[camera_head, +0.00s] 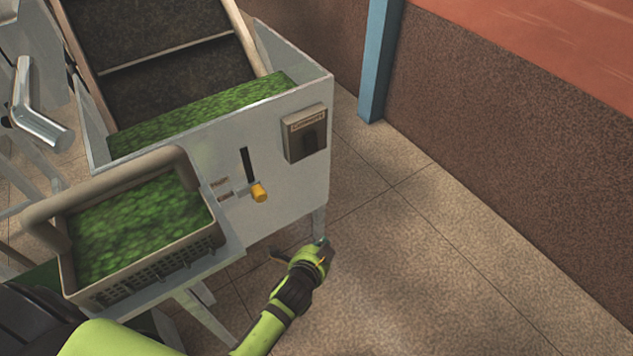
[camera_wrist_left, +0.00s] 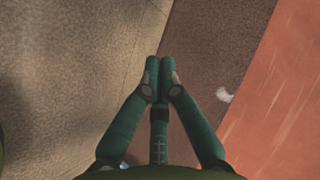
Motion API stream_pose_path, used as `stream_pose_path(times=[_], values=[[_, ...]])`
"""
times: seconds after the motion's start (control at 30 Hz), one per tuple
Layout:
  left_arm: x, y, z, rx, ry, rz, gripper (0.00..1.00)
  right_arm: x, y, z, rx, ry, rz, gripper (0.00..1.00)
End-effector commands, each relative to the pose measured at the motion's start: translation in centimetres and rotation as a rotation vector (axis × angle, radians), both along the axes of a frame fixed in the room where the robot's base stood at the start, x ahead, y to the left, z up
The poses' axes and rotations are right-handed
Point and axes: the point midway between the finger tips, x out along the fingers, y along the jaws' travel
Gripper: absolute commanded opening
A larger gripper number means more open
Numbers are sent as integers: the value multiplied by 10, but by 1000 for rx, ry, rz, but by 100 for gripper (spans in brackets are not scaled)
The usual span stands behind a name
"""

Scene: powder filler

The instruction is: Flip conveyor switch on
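The switch box (camera_head: 305,133) is a grey-brown box with a small label and a dark switch. It is mounted on the pale side panel of the machine (camera_head: 285,185), near its right edge. The switch's exact position is too small to read. My left gripper (camera_head: 323,243) is below and slightly right of the box in the picture, apart from it, near the foot of the machine. In the left wrist view, the fingers of my left gripper (camera_wrist_left: 160,65) are together with nothing seen between them. My right gripper is not in view.
A lever with a yellow knob (camera_head: 259,192) and a dark slot are on the same panel. A crate of green produce (camera_head: 190,262) stands on a shelf at left. A blue post (camera_head: 379,60) and brown wall (camera_head: 500,110) are behind. Tiled floor (camera_head: 430,270) at right is clear.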

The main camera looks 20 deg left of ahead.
Motion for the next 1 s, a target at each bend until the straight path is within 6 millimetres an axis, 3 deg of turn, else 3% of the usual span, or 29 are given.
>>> stream_pose_path(times=[0.03, 0.1, 0.3, 0.4, 0.57, 0.83, 1.0], values=[[19, -1, 5, 54, -93, -15, 0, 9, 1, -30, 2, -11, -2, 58], [35, 3, 38, 138, -199, -25, 0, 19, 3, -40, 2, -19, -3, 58], [48, 20, 112, 319, -402, 1, 0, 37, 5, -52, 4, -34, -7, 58], [47, 26, 133, 364, -446, 17, 0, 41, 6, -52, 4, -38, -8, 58], [46, 29, 145, 388, -467, 26, 0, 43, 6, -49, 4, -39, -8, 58], [47, 28, 145, 386, -465, 24, 0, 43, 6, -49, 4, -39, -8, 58], [61, 30, 143, 386, -467, 24, 0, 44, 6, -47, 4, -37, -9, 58]])
